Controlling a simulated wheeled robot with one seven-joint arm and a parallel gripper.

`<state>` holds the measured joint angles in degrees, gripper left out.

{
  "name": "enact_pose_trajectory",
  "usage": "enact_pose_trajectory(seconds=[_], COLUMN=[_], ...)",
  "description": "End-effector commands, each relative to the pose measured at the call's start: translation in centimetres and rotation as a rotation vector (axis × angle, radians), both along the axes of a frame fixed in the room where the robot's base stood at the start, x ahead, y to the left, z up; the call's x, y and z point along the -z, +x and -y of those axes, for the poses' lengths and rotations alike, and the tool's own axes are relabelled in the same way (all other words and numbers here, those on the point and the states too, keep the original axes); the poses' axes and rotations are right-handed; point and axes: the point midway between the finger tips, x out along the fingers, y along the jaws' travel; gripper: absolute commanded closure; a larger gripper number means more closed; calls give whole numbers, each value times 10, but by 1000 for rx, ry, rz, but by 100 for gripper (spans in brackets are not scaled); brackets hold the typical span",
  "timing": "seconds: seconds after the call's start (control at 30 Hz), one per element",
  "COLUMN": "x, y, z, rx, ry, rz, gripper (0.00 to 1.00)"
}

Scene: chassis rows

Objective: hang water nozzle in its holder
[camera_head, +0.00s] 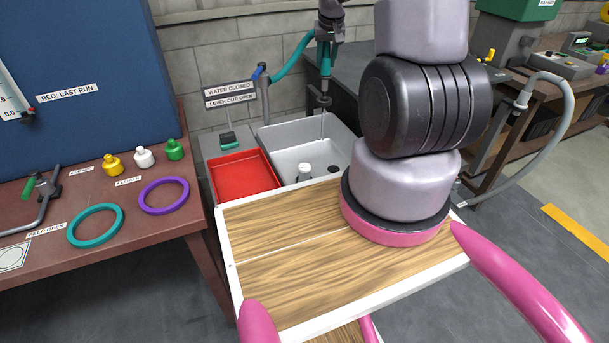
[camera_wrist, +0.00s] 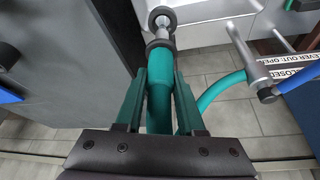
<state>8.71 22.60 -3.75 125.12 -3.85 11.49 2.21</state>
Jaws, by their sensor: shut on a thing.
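My gripper (camera_head: 326,42) is shut on the teal water nozzle (camera_head: 326,62), above the back of the sink (camera_head: 278,135). In the wrist view the nozzle (camera_wrist: 160,95) lies between the two teal fingers (camera_wrist: 160,85), its metal and black end pointing away. In the head view that end points down, and a thin pale streak like water runs below it into the basin. A teal hose (camera_head: 290,62) curves from the nozzle toward the metal post (camera_head: 264,95) with a blue lever (camera_head: 259,71). I cannot make out a holder for sure.
A sign (camera_head: 230,94) about the water lever stands left of the post. A red tray (camera_head: 243,176) sits beside the basin. A white-capped object (camera_head: 304,171) is in the sink. A dark cabinet (camera_head: 350,75) stands close behind, right of the nozzle. A workbench (camera_head: 100,215) is at left.

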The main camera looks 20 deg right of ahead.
Motion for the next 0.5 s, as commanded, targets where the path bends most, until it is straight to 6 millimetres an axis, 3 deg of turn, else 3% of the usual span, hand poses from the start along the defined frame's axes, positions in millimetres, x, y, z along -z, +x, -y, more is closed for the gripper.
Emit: enact_pose_trajectory(seconds=[0.5], x=[9], y=[0], z=[0], rx=[0], ry=[0], rz=[0], gripper=[100])
